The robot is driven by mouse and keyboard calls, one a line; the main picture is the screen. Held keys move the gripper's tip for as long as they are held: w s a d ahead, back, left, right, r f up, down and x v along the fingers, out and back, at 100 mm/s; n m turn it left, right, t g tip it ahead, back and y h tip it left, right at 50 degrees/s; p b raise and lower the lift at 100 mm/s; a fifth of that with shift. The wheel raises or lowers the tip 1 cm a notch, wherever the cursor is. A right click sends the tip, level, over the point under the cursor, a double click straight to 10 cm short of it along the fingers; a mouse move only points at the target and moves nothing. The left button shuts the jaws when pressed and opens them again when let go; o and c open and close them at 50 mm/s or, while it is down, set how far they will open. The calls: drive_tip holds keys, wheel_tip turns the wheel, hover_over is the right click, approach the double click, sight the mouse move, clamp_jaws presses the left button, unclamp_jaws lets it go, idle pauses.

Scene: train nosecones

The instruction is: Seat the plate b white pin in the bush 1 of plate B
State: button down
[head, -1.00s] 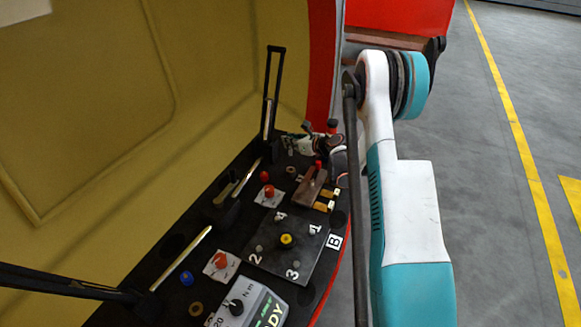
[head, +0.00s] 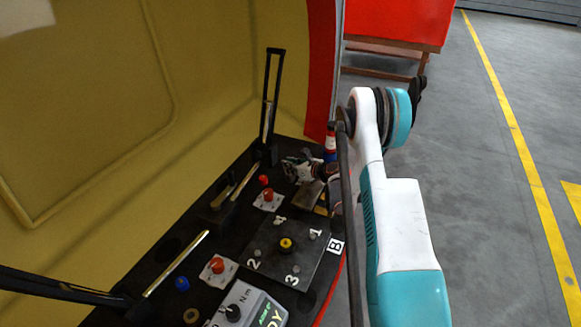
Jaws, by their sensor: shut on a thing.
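Plate B (head: 262,262) is a dark square plate on the black console, marked 1 to 4, with a yellow-topped knob (head: 287,244) at its middle. Bush 1 (head: 311,238) is a small grey round spot beside the figure 1, at the plate's right corner. My gripper (head: 293,172) is beyond the plate, close to the dark block (head: 310,196). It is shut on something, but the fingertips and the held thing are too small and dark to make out. I cannot pick out the white pin; my wrist hides part of the block.
Red buttons on white plates (head: 268,198) and a black bracket (head: 272,105) stand left of the gripper. A torque meter (head: 245,306) sits in front of plate B. The space above plate B looks clear.

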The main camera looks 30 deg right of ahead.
drive_tip(key=c, duration=1.6)
unclamp_jaws()
drive_tip(key=shift+f, duration=0.1)
drive_tip(key=shift+c, duration=0.2)
drive_tip(key=p+v, duration=0.3)
drive_tip(key=v, duration=0.9)
